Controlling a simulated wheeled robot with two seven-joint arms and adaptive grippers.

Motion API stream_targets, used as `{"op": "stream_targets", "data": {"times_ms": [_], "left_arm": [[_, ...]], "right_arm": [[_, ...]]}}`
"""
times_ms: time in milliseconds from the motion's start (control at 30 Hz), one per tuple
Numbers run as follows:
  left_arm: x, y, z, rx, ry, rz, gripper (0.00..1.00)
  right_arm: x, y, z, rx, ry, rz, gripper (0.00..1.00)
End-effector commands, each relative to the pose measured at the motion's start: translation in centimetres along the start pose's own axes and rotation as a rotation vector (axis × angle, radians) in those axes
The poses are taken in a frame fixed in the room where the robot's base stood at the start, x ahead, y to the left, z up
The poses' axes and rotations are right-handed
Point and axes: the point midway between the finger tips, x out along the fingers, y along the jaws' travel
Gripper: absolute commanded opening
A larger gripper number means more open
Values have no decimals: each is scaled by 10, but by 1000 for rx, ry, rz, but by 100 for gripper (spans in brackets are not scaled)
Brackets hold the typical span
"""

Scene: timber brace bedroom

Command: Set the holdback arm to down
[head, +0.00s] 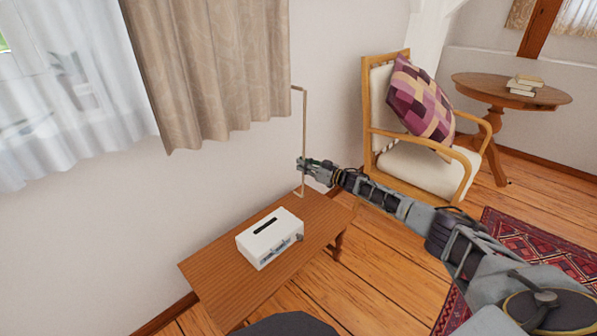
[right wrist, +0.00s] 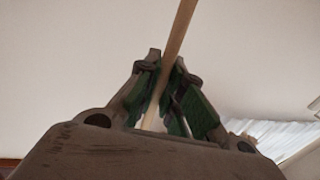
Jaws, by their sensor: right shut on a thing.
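The holdback arm (head: 304,120) is a thin pale wooden rod on the wall beside the beige curtain. A short piece joins its top near the curtain's right edge, and its long part runs straight down to about the height of the wooden table's top. My right gripper (head: 302,164) is shut on the lower part of this rod. In the right wrist view the rod (right wrist: 181,25) passes between the green-padded fingers of the gripper (right wrist: 163,82). My left gripper is not in view.
A low wooden table (head: 215,268) carrying a white box-like device (head: 268,237) stands below the gripper. The beige curtain (head: 215,70) hangs left of the rod. A cushioned armchair (head: 425,170) stands behind my right arm, with a round table (head: 500,90) beyond it.

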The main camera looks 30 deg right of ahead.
Motion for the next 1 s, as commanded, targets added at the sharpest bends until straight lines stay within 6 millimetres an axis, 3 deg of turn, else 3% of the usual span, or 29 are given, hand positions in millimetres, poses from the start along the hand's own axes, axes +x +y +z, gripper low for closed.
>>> {"op": "stream_targets", "data": {"times_ms": [567, 600, 733, 1000], "left_arm": [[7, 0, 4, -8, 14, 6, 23], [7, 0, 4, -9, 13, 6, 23], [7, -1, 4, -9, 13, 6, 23], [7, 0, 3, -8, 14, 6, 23]], "right_arm": [[-3, 11, 0, -30, -9, 8, 0], [-4, 11, 0, -30, -9, 8, 14], [-3, 11, 0, -28, -9, 8, 31], [-2, 8, 0, -26, -6, 3, 32]]}}
